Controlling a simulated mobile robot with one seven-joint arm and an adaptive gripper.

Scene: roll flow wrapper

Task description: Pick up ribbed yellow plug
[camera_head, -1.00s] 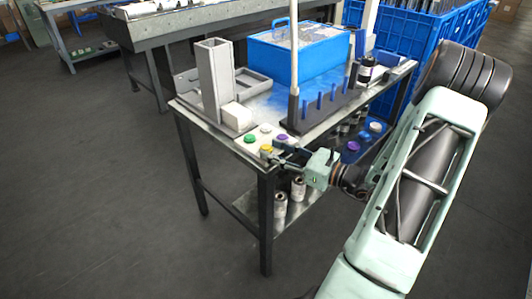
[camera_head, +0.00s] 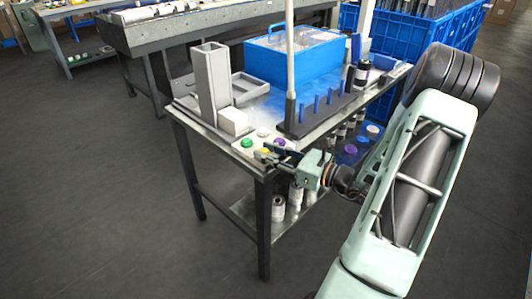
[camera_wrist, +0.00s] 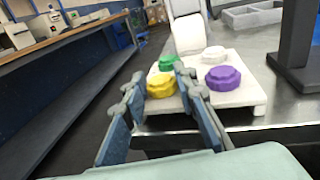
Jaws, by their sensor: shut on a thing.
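The ribbed yellow plug (camera_wrist: 160,86) is between the two fingers of my gripper (camera_wrist: 159,80) in the wrist view, one finger against each side. My gripper is shut on it. In the head view my gripper (camera_head: 267,154) is at the front corner of the table, and its fingers hide most of the yellow plug. The plug is at the edge of a white board (camera_wrist: 243,96); I cannot tell whether it touches the board.
Close by on the board are a green plug (camera_wrist: 167,63), a white plug (camera_wrist: 213,53) and a purple plug (camera_wrist: 222,79). A white block (camera_head: 234,121), a grey upright channel (camera_head: 211,85), a dark pegged rack (camera_head: 320,112) and a blue bin (camera_head: 295,58) stand behind.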

